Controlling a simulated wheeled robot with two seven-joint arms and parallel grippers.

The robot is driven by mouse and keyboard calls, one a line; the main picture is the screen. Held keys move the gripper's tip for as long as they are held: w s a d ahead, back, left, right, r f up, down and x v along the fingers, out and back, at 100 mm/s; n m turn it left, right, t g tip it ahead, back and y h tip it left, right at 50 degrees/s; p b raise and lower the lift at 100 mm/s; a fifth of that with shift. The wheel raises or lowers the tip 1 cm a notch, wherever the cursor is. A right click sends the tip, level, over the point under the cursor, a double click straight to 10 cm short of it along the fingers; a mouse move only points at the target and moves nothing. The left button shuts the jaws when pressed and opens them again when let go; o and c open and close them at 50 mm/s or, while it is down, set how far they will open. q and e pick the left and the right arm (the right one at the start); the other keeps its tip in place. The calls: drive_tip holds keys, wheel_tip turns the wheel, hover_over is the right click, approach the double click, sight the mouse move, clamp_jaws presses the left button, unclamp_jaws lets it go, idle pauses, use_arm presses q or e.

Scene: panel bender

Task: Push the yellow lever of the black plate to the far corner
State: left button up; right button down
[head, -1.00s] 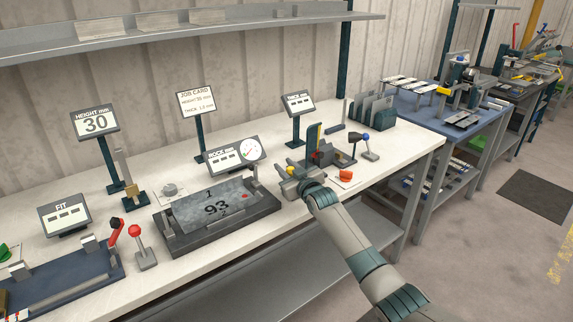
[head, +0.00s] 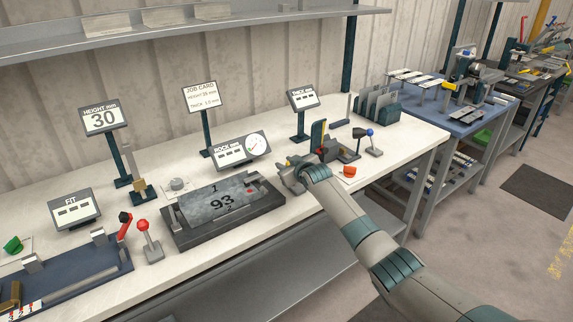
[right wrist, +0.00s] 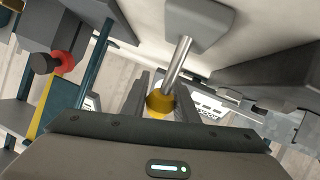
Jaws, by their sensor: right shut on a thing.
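In the head view my gripper hides most of the lever. My left gripper is not in view.
A red-knobbed lever (head: 147,238) stands left of the black plate. The rock display with dial (head: 240,150) stands behind it. A small fixture with a blue-knobbed lever (head: 371,140) and a red piece (head: 347,171) lie right of my gripper.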

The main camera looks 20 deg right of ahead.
drive_tip(key=shift+s+a+f, duration=0.1)
drive_tip(key=shift+s+f, duration=0.05)
drive_tip(key=shift+f, duration=0.35)
drive_tip(key=c, duration=1.6)
unclamp_jaws()
drive_tip(key=shift+o, duration=0.8)
drive_tip(key=shift+w, duration=0.2)
drive_tip(key=shift+s+r, duration=0.1)
drive_tip(key=shift+r, duration=0.05)
drive_tip(key=shift+s+r, duration=0.1)
drive_tip(key=shift+s, duration=0.1)
drive_tip(key=shift+v, duration=0.9)
drive_tip(key=b+v, duration=0.2)
drive_tip(key=v, duration=1.3)
